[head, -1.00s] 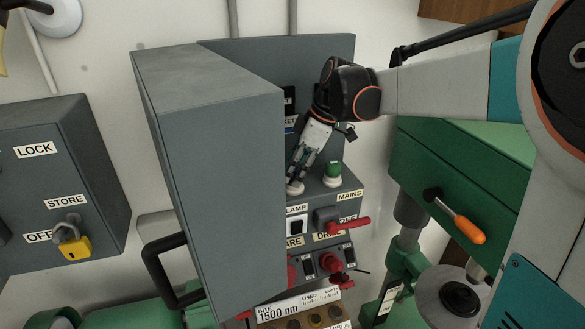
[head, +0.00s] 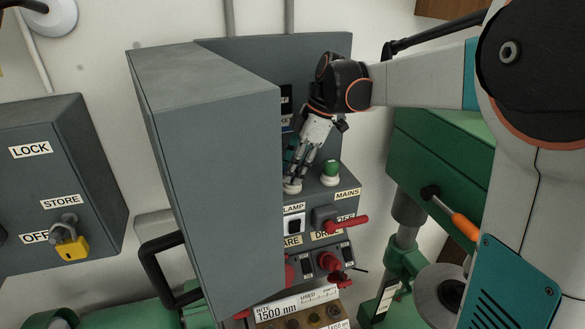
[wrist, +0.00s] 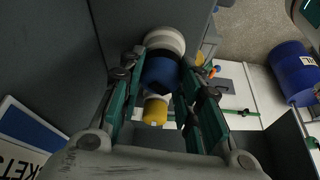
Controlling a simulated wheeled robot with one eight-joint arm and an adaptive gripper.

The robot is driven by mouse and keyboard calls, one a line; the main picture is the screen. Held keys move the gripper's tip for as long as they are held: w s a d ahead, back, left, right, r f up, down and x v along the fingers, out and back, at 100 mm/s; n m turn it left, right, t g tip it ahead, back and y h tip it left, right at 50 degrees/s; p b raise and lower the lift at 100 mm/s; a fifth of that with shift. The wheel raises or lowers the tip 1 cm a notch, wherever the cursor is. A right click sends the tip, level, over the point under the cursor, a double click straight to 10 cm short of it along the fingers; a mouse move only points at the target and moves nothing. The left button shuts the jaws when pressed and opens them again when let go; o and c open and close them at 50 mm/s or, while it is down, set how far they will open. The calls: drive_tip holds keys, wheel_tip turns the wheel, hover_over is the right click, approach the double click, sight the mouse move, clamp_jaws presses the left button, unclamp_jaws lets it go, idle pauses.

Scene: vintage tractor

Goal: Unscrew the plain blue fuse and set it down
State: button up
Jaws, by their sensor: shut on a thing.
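The blue fuse (wrist: 162,70) is between my gripper's fingers in the wrist view, against a white round base (wrist: 166,40). In the head view my gripper (head: 294,174) points down at a white round base (head: 291,187) on the grey panel. My gripper is shut on the blue fuse. In the head view the fuse is mostly hidden by the fingers. I cannot tell how far it is screwed in.
A green-capped fuse (head: 331,172) stands just right of the gripper. The open grey cabinet door (head: 215,170) rises close on the left. A red-handled mains switch (head: 345,221) sits below. In the wrist view a yellow cylinder (wrist: 155,110) shows below the blue fuse.

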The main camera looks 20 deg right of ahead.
drive_tip(key=shift+n, duration=0.3)
drive_tip(key=shift+n+g, duration=0.5)
drive_tip(key=shift+n, duration=0.3)
drive_tip(key=o, duration=0.6)
drive_tip(key=shift+d, duration=0.1)
drive_tip(key=shift+c, duration=0.2)
drive_tip(key=shift+m+t, duration=0.4)
drive_tip(key=shift+m, duration=0.5)
